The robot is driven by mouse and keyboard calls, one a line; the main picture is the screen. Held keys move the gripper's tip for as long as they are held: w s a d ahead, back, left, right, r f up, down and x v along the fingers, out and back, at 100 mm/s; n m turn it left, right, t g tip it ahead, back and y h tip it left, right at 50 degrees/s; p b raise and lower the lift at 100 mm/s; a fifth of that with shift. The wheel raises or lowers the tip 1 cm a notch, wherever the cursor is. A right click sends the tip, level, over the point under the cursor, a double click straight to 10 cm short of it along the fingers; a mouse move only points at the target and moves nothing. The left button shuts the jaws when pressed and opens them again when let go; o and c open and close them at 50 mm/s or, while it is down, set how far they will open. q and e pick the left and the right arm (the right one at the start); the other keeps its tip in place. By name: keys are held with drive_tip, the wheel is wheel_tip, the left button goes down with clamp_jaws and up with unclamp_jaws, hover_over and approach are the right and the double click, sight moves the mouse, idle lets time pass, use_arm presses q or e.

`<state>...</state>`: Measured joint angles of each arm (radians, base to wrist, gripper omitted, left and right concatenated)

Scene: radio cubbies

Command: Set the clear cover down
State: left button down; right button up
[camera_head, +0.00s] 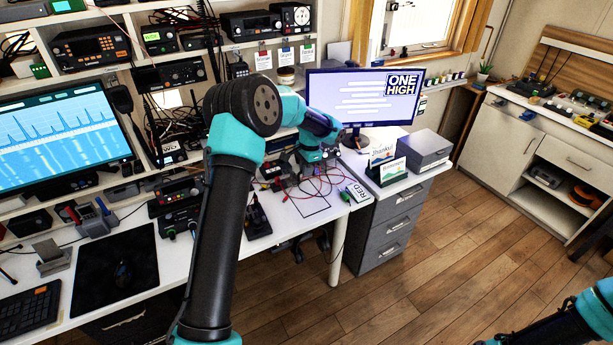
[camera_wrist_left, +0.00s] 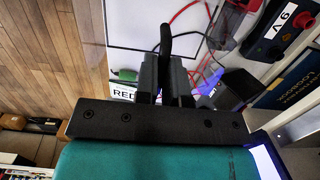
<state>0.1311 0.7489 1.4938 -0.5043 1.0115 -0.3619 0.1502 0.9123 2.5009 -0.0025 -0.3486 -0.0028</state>
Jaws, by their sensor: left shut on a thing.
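My left gripper (camera_head: 307,172) is over the right end of the white desk, low above the top. In the left wrist view, its two dark fingers (camera_wrist_left: 166,70) are closed on a slim black upright piece (camera_wrist_left: 165,40), which looks like the handle of the clear cover. The cover's transparent walls cannot be made out, so I cannot tell whether it touches the desk. A black-outlined rectangle (camera_head: 312,199) is drawn on the desk just below the gripper. Only part of my right arm shows at the lower right, and its gripper is out of frame.
Red leads (camera_head: 318,184) lie tangled around the gripper, near a power supply (camera_head: 270,173). A RED label (camera_head: 357,191) is at the desk's right edge. A black device (camera_head: 257,220) stands left of the outline. A grey drawer unit (camera_head: 392,215) holds cards and a grey box.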

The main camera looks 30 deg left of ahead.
sight(306, 178)
use_arm(q)
drive_tip(key=shift+f, duration=1.6)
drive_tip(key=c, duration=1.2)
unclamp_jaws()
drive_tip(key=r, duration=0.8)
drive_tip(key=w+r, duration=0.1)
drive_tip(key=r, duration=0.3)
drive_tip(key=shift+w+d+r, duration=0.1)
drive_tip(key=shift+d, duration=0.3)
